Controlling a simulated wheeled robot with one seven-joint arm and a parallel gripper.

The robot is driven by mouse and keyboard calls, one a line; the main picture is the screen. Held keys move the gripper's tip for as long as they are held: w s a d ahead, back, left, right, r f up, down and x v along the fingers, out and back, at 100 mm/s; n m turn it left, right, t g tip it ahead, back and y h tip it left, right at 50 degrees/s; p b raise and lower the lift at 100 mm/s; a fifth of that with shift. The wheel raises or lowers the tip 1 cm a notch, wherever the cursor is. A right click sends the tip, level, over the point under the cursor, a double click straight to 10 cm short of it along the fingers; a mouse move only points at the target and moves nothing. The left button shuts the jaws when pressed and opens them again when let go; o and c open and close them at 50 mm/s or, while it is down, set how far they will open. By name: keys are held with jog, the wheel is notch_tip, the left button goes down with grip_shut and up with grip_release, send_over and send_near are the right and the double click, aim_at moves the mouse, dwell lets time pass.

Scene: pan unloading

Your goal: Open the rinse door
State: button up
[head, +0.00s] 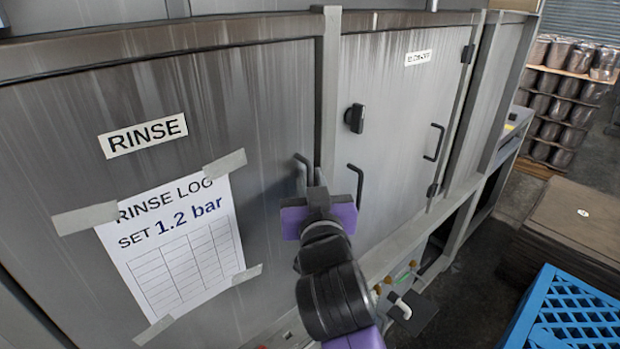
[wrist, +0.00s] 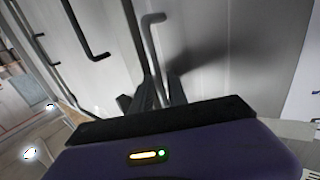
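The rinse door (head: 255,110) is a grey, streaked panel on the left of the head view, labelled RINSE (head: 143,135). It looks shut, level with its frame. Its grey bar handle (head: 301,172) is near its right edge, and it also shows in the wrist view (wrist: 153,48). My gripper (head: 316,188) is at this handle. In the wrist view my gripper's dark fingers (wrist: 160,92) lie close on both sides of the bar and look shut on it. The lower end of the handle is hidden by my gripper.
A neighbouring door (head: 395,120) with black handles and a latch (head: 354,118) is to the right, across a narrow post. A taped rinse log sheet (head: 180,250) hangs on the rinse door. A blue crate (head: 570,315) and stacked pots (head: 565,105) stand at right. Floor between is partly clear.

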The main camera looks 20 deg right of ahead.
grip_shut()
dwell(1.4)
